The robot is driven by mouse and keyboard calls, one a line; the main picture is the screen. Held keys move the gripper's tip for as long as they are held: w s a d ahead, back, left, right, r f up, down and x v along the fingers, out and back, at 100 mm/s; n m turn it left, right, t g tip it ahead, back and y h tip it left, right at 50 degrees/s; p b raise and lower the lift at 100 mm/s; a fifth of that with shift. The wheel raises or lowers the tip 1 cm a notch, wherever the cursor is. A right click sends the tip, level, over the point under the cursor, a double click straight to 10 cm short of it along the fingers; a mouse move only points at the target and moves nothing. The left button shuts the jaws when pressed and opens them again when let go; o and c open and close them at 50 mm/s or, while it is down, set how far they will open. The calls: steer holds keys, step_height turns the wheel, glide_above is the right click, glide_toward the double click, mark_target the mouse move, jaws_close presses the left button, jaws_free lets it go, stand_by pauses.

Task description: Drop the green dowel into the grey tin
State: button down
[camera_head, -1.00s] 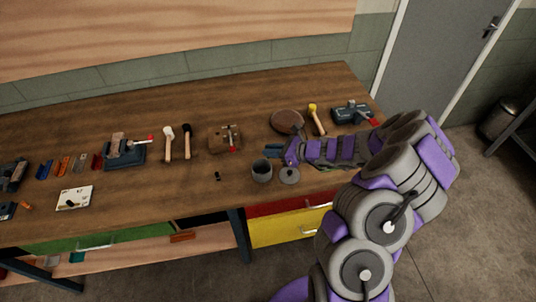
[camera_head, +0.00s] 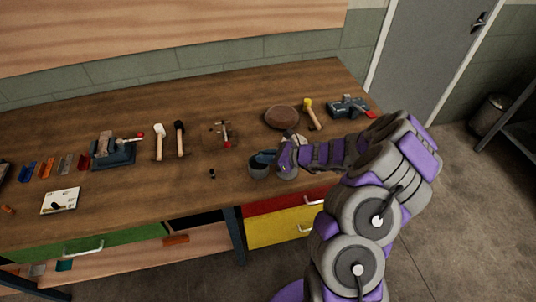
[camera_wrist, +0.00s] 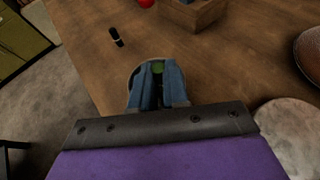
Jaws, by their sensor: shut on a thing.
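The grey tin (camera_head: 258,172) stands on the bench near its front edge. My gripper (camera_head: 265,157) is over the tin, its blue fingers pointing down at the opening. In the wrist view the fingers (camera_wrist: 158,78) are shut on the green dowel (camera_wrist: 158,67); only its green end shows between the tips. The tin's rim (camera_wrist: 132,73) shows around and behind the fingers. How far the dowel reaches into the tin cannot be told. In the head view the dowel is hidden.
A small black piece (camera_head: 212,174) lies left of the tin. A grey disc (camera_wrist: 290,130) is close on the right in the wrist view.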

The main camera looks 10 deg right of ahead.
steer(key=c, duration=1.4)
jaws_free()
steer(key=shift+s+a+r, duration=0.1)
steer(key=shift+r, duration=0.05)
steer(key=o, duration=0.3)
steer(key=shift+d, duration=0.45)
steer(key=shift+o, duration=0.2)
steer(key=shift+d, duration=0.3)
steer(key=shift+a+r, duration=0.1)
steer(key=shift+s+r, duration=0.15)
steer(key=shift+s, duration=0.05)
steer(key=p+v, duration=0.3)
steer(key=v, duration=1.4)
steer(key=shift+d+f+p, duration=0.35)
steer(key=shift+f, duration=0.05)
